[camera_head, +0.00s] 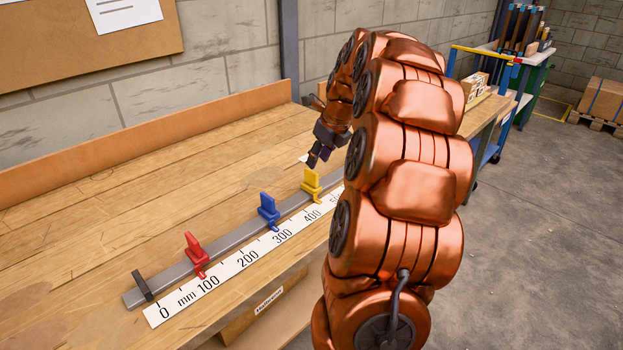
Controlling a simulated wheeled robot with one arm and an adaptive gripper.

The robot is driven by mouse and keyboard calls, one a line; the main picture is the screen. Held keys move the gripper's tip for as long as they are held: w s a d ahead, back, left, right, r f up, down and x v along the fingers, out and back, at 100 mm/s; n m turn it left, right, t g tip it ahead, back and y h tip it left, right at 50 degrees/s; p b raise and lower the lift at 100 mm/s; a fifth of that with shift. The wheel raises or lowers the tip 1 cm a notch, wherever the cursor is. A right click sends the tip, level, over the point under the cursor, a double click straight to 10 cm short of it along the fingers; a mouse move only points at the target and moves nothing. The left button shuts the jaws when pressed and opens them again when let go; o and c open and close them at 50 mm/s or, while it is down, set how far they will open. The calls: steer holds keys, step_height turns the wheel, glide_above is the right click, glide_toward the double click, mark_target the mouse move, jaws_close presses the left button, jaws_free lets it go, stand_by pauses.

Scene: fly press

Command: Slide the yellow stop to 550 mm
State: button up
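The yellow stop (312,184) sits upright on the grey rail (240,234), beside the 400 mark of the white scale (218,271), a little past it toward the far end. My gripper (313,163) is just above and behind the yellow stop, pointing down and left. A small gap seems to show between them, but I cannot tell for sure whether they touch. The fingers are small and dark, and their opening is unclear. My arm hides the far end of the rail and the scale beyond about 500, including the 550 position.
A blue stop (268,210) stands near 300 and a red stop (196,254) near 100 on the same rail. A black end block (142,286) is at the zero end. The wooden bench (110,225) behind the rail is clear up to its raised back board (150,142).

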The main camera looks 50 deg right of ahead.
mark_target(313, 172)
steer(key=shift+x, duration=3.85)
steer(key=shift+c, duration=0.3)
jaws_close()
